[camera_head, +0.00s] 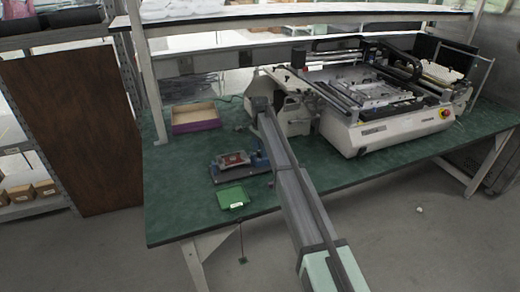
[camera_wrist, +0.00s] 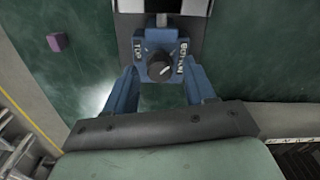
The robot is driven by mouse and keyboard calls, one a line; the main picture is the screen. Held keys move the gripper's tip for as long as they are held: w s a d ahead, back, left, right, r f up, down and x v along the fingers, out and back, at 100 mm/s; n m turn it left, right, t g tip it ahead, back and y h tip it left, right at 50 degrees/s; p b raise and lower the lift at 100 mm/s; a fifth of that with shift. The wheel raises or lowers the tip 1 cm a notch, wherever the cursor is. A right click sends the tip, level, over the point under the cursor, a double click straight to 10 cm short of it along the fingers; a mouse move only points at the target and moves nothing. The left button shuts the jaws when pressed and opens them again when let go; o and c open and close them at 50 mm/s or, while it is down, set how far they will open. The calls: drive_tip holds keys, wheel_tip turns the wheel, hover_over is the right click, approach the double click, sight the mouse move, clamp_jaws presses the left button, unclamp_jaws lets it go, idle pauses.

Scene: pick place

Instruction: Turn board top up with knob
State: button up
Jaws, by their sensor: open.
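A black round knob (camera_wrist: 159,68) sits on a blue housing in the wrist view, with the label TOP on its left and BOTTOM on its right. A small light mark shows on the knob, but its direction is unclear. My gripper (camera_wrist: 160,76) has its two blue fingers apart, one on each side of the knob; I see no clear contact. In the head view, the fixture (camera_head: 228,172) with a dark base holds a reddish board (camera_head: 234,158) lying flat, and blue parts stand at its right end. The knob cannot be made out there.
A large white machine (camera_head: 385,130) fills the table's right side. A small purple block (camera_wrist: 56,41) shows at upper left in the wrist view.

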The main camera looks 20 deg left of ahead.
drive_tip(key=shift+f, duration=0.15)
clamp_jaws()
idle(0.5)
